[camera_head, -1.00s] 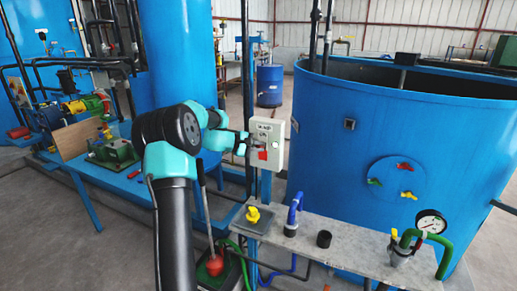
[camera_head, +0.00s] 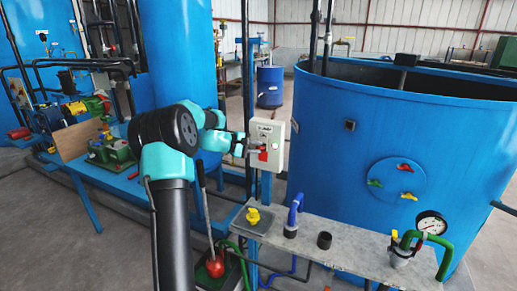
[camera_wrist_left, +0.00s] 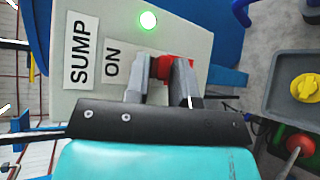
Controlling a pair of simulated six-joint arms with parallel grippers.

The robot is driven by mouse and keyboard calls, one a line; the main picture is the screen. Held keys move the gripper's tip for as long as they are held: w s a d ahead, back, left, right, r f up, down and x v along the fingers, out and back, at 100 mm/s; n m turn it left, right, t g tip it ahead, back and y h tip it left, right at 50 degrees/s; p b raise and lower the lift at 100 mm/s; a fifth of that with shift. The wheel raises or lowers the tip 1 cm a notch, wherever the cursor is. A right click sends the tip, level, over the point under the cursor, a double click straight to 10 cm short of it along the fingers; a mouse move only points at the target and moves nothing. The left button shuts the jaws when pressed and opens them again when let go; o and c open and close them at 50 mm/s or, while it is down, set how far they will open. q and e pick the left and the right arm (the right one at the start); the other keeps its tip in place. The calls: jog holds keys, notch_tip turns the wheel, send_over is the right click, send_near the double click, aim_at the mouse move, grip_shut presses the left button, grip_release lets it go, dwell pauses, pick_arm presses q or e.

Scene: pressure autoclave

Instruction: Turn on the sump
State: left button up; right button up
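A pale control box (camera_head: 279,158) is mounted on a post left of the big blue tank. In the left wrist view its face (camera_wrist_left: 80,95) carries the labels "SUMP" and "ON". A green light (camera_wrist_left: 148,19) on the box glows. A red switch (camera_wrist_left: 160,67) shows at the fingertips; it also shows in the head view (camera_head: 263,156). My left gripper (camera_wrist_left: 160,92) is at the box, its two fingers apart, with the red switch partly hidden behind the right finger. I cannot tell whether they touch it. My right gripper is in neither view.
A grey shelf (camera_head: 338,241) below the box holds a yellow knob (camera_head: 253,215), a blue tap (camera_head: 295,211) and a pressure gauge (camera_head: 431,222). The blue tank (camera_head: 330,170) is close on the right.

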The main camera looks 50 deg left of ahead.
pick_arm(q)
jog(key=v, duration=1.6)
jog(key=shift+f, duration=0.15)
